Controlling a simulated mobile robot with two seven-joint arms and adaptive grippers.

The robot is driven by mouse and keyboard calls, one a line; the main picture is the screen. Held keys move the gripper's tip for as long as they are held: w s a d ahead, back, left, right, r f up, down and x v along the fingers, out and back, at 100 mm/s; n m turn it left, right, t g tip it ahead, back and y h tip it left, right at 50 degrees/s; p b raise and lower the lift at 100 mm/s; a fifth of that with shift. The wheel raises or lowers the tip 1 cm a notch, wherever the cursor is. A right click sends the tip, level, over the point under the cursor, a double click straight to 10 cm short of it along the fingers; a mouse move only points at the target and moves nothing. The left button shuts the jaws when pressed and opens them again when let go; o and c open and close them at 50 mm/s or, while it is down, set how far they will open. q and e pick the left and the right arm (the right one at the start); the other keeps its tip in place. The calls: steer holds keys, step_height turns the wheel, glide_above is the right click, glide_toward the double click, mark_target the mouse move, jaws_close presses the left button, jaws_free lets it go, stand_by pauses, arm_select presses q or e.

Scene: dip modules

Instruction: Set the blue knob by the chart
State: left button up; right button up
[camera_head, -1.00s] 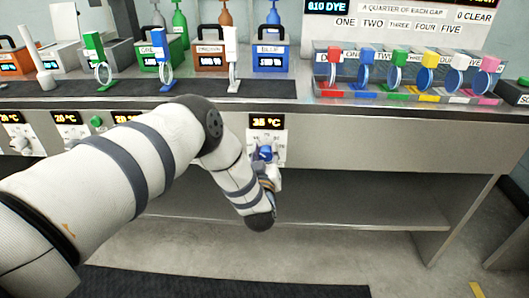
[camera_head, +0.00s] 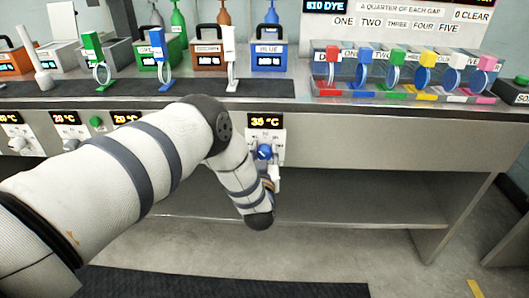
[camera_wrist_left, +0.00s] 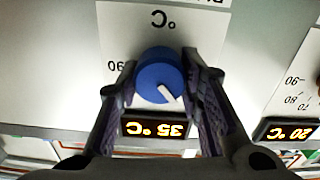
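The blue knob (camera_head: 264,152) sits on a white dial panel on the bench front, under a display (camera_head: 266,122) reading 35 °C. In the left wrist view the knob (camera_wrist_left: 160,76) appears upside down with a white pointer mark, between my two dark fingertips. My left gripper (camera_head: 271,178) is just below and in front of the knob, its fingers (camera_wrist_left: 158,68) apart on either side; contact is not clear. The chart (camera_head: 412,14) on the back wall carries the words one to five and "0 clear". My right gripper is not in view.
Other dials with 20 °C displays (camera_head: 65,117) line the bench front at left. Colored boxes, such as the blue one (camera_head: 270,58), and a rack of colored clips (camera_head: 400,90) stand on top. An open lower shelf (camera_head: 340,195) lies below.

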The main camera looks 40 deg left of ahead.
arm_select(q)
steer(key=o, duration=0.4)
steer(key=v, duration=1.2)
steer(key=shift+d, duration=0.1)
steer(key=s+d+f+m+g+h+p, duration=0.1)
steer(key=s+d+f+m+g+h, duration=0.2)
steer(key=s+f, duration=0.4)
steer(key=s+d+f+m+g+h+p, duration=0.15)
steer(key=s+d+f+g+h, duration=0.3)
steer(key=s, duration=0.45)
steer(key=s+g, duration=0.3)
steer(key=s, duration=0.6)
steer(key=s+r+m+g+h+p, duration=0.1)
steer(key=s+g, duration=0.3)
steer(key=s, duration=0.5)
steer(key=s+m+g+p, duration=0.1)
steer(key=s+g, duration=0.2)
steer(key=s, duration=0.6)
steer(key=shift+s+d+r+g+h, duration=0.15)
steer(key=shift+s+d+g+h, duration=0.1)
steer(key=shift+s+d+h, duration=0.15)
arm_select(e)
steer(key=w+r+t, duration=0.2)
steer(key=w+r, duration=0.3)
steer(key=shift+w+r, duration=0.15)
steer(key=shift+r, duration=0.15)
